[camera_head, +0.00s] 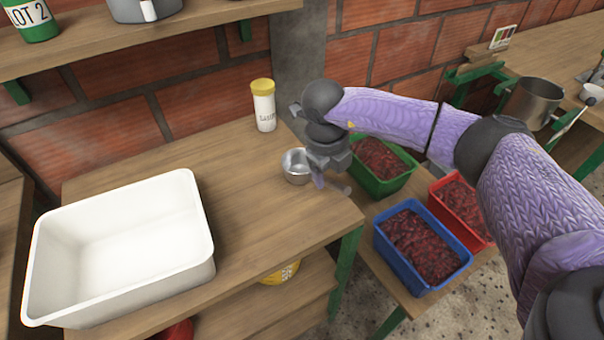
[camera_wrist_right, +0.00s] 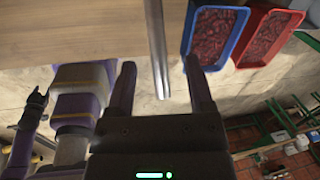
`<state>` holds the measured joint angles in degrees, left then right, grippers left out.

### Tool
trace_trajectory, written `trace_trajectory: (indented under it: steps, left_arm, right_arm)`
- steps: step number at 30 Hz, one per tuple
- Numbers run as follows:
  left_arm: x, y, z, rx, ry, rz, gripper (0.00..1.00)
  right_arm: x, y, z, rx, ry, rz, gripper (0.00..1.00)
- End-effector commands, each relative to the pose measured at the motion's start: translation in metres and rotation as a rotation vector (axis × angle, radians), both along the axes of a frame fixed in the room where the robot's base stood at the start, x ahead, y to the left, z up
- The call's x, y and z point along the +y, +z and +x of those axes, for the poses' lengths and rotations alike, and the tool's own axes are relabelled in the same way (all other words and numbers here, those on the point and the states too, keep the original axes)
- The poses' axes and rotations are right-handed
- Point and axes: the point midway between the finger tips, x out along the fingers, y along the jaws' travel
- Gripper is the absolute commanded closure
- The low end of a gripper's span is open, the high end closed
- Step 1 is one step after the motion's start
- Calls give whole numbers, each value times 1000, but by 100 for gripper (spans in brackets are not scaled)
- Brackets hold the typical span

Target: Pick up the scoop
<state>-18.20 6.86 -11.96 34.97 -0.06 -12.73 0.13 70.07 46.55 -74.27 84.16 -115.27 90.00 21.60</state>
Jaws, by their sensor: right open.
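The scoop (camera_head: 295,165) is a small metal cup on the wooden table near its right edge. Its straight metal handle (camera_wrist_right: 156,40) shows in the right wrist view, running down from the top. My right gripper (camera_head: 328,178) is at the scoop's right side and partly covers the handle in the head view. In the right wrist view the open fingers of my right gripper (camera_wrist_right: 160,66) stand on either side of the handle, with gaps on both sides. Whether the fingers are level with the handle is hard to tell. My left gripper is not in the head view.
A large white tub (camera_head: 200,240) stands at the table's left. A yellow-capped shaker (camera_head: 264,108) stands behind the scoop. Green (camera_head: 390,190), blue (camera_head: 380,245) and red (camera_head: 485,240) crates of dark red fruit stand lower at the right. The table's middle is clear.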

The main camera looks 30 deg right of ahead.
Motion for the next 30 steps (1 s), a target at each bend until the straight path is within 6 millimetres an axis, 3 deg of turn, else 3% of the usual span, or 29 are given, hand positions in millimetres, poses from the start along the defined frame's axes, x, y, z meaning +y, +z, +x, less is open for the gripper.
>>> trace_trajectory:
  steps: [3, 6, 13, 23, 30]
  left_arm:
    - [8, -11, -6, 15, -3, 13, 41]
    - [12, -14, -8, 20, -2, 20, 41]
    - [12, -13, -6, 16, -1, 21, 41]
    - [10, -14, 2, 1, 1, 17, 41]
    - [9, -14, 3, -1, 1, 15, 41]
  right_arm:
    - [-4, -29, -4, 5, -1, 1, 33]
    - [-6, -42, -3, 5, -1, 2, 33]
    - [-7, -42, -2, 2, 0, 3, 33]
    - [-6, -42, -2, 2, 0, 3, 100]
    - [-6, -42, -2, 2, 0, 3, 100]
